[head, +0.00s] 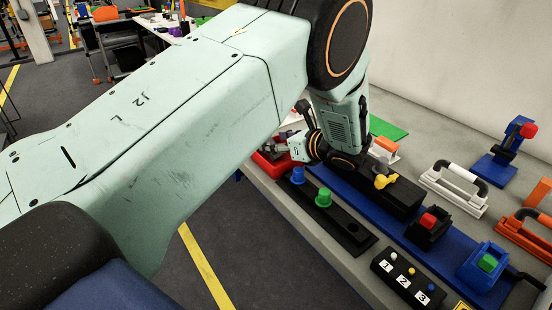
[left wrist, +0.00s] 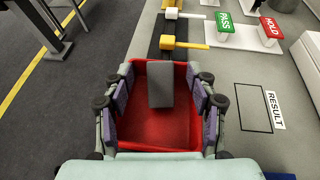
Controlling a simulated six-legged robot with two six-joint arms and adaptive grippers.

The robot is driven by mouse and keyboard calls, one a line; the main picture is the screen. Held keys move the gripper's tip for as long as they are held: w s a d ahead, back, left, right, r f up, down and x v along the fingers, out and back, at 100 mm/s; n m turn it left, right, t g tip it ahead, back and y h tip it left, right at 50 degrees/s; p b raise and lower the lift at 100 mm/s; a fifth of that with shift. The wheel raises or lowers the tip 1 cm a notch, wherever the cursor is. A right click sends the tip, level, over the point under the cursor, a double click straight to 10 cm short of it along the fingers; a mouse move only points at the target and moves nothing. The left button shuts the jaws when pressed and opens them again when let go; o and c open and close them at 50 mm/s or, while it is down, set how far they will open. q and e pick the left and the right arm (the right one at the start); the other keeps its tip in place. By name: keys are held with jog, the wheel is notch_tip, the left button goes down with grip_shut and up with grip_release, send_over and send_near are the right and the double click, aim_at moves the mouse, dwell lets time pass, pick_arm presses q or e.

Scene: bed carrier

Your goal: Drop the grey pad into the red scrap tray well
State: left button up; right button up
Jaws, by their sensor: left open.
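The red scrap tray (left wrist: 160,137) lies below my left gripper in the left wrist view; part of it shows in the head view (head: 266,167). The grey pad (left wrist: 160,87) is seen within the tray's outline, towards its far wall. The pad looks tilted or flat on the red floor; its exact height is unclear. My left gripper (left wrist: 160,104) is open, its fingers wide apart on either side of the pad and not touching it. In the head view the left gripper (head: 284,148) is partly hidden by my arm. My right gripper is out of view.
A black block with green (head: 323,197) and blue knobs stands near the tray. A blue panel (head: 440,245) with fixtures fills the bench to the right. PASS (left wrist: 224,24) and HOLD (left wrist: 270,28) pads lie beyond the tray; the bench near the RESULT outline is clear.

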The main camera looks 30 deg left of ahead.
pick_arm(q)
notch_tip(320, 180, up, 10)
dwell(0.6)
jog(key=shift+s, duration=0.1)
dwell(0.3)
